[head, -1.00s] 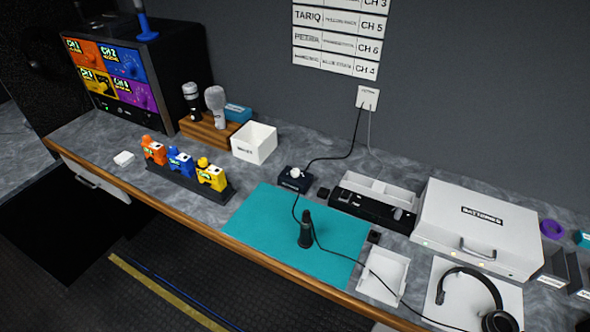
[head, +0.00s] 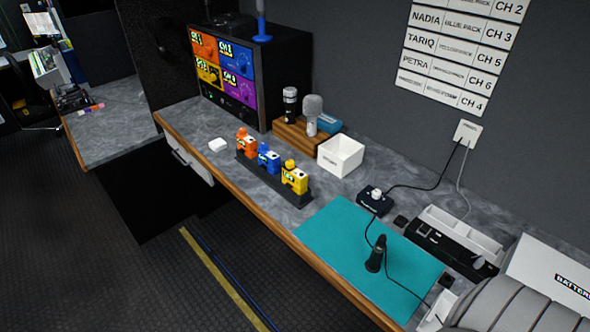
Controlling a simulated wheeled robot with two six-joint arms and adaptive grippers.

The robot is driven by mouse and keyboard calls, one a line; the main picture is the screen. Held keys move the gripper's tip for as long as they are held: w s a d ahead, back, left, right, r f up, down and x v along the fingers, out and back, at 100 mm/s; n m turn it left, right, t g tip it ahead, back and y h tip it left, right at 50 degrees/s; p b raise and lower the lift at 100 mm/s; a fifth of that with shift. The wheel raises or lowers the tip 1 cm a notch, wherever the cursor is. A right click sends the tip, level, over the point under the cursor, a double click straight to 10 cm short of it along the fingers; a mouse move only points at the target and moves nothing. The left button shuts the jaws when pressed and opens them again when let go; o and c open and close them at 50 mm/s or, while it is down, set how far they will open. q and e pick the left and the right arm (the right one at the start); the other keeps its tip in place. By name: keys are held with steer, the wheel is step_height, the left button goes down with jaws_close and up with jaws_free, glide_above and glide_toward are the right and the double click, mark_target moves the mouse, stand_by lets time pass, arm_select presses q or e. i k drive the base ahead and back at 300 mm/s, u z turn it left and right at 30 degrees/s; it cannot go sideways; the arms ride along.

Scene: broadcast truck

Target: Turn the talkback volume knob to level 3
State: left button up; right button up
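A black upright handset-like device (head: 376,254) stands on the mat. Neither of my grippers shows in the head view.
Orange, blue and yellow packs stand in a black rack (head: 297,197). Behind are a white box (head: 340,157), microphones on a wooden block (head: 294,137) and a colourful monitor (head: 225,70). A grey banded shape (head: 520,305) covers the lower right. The mat's left half is clear.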

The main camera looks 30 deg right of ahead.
mark_target(376, 194)
steer(key=u, duration=0.45)
steer(key=i, duration=1.2)
steer(key=z, duration=3.15)
